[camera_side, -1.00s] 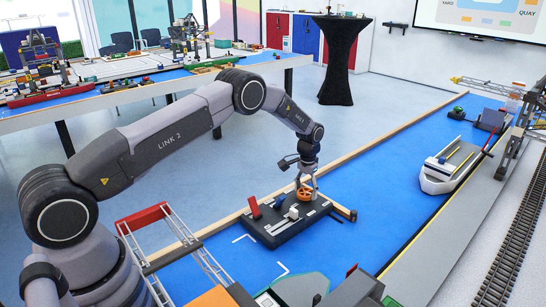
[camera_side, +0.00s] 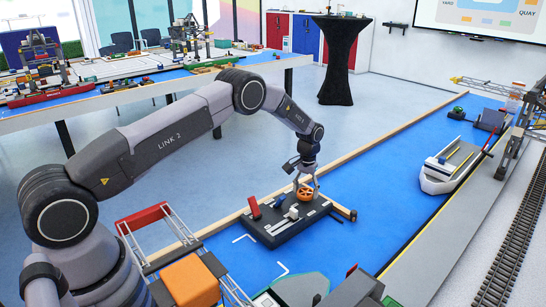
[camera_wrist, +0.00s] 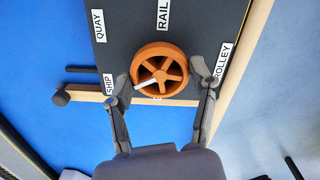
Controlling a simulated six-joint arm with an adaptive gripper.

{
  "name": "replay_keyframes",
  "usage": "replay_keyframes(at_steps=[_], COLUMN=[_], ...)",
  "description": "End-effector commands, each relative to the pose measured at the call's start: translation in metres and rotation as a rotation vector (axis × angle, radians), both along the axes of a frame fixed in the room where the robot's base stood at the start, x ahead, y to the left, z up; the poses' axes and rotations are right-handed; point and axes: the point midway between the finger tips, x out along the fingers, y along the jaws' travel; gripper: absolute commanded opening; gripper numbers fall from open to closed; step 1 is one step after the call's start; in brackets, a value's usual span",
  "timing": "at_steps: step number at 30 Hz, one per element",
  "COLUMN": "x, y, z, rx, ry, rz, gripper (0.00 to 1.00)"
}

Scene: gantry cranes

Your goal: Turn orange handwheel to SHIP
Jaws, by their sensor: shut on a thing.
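The orange handwheel (camera_wrist: 176,54) has spokes and sits on a dark control panel (camera_wrist: 122,38). It also shows in the side view (camera_side: 305,194) at the panel's right end. My gripper (camera_wrist: 159,79) is shut on the handwheel, one finger on each side of its rim; in the side view my gripper (camera_side: 306,188) reaches down from above. A white pointer (camera_wrist: 147,84) on the wheel points left and slightly down in the wrist view, roughly toward the SHIP label (camera_wrist: 108,84). QUAY (camera_wrist: 99,25), RAIL (camera_wrist: 162,14) and TROLLEY (camera_wrist: 222,60) labels surround the wheel. A small label below the wheel is mostly hidden.
A red lever (camera_side: 254,207) and a white lever stand on the panel's left part. A crane frame with an orange block (camera_side: 190,281) is at the lower left. A white ship (camera_side: 440,178) lies to the right. Blue mat (camera_side: 370,180) is clear between.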

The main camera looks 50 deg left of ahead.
Motion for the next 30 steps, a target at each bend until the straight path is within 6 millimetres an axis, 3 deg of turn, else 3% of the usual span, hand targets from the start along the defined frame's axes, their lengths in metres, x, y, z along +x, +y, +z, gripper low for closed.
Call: replay_keyframes(at_steps=[1, 7, 17, 23, 30], x=[0.0, 0.0, 0.0, 0.001, 0.001], y=[0.0, 0.0, 0.0, 0.0, 0.0], z=[-0.001, 0.0, 0.002, 0.03, 0.083], rx=[0.0, 0.0, 0.0, 0.0, 0.0], ry=[-0.001, 0.0, -0.001, -0.003, -0.004], rz=[-0.001, -0.001, -0.001, -0.001, -0.001], gripper=[0.6, 0.84, 0.84, 0.84, 0.84])
